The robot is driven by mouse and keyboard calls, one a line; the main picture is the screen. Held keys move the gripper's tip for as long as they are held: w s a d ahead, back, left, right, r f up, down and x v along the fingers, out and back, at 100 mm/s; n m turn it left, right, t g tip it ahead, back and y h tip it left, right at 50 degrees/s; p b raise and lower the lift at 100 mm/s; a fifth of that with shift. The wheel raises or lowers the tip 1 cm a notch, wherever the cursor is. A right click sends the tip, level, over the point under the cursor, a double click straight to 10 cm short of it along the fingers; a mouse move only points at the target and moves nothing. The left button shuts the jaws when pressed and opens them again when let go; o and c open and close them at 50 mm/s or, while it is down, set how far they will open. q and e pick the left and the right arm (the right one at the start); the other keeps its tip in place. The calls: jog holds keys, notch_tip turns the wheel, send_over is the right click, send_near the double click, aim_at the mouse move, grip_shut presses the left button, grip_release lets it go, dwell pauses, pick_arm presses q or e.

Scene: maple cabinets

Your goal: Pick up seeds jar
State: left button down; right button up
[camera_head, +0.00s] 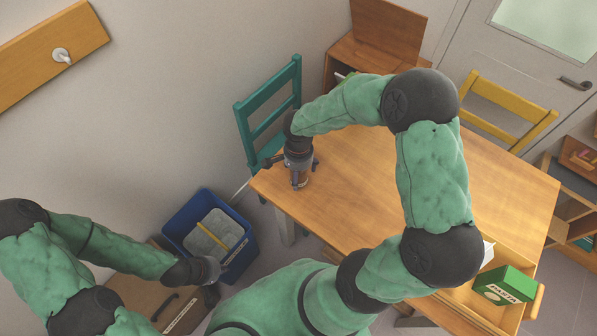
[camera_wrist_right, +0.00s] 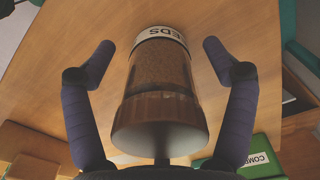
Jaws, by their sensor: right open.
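The seeds jar (camera_wrist_right: 160,85) is a clear jar of brown contents with a dark end towards the wrist camera and a white label reading "EDS". In the head view the jar (camera_head: 301,181) stands near the left corner of the wooden table. My right gripper (camera_wrist_right: 158,48) is open, with one finger on each side of the jar and visible gaps between. In the head view my right gripper (camera_head: 300,163) is over the jar and partly covers it. My left gripper (camera_head: 212,292) hangs low at the left, away from the table; its fingers are unclear.
The table top (camera_head: 355,190) is otherwise largely clear. A teal chair (camera_head: 270,105) stands behind its left corner and a yellow chair (camera_head: 510,105) at the far side. An open drawer (camera_head: 465,300) holds a green pasta box (camera_head: 505,286). A blue bin (camera_head: 205,230) stands on the left.

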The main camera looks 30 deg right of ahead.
jog(key=c, duration=1.5)
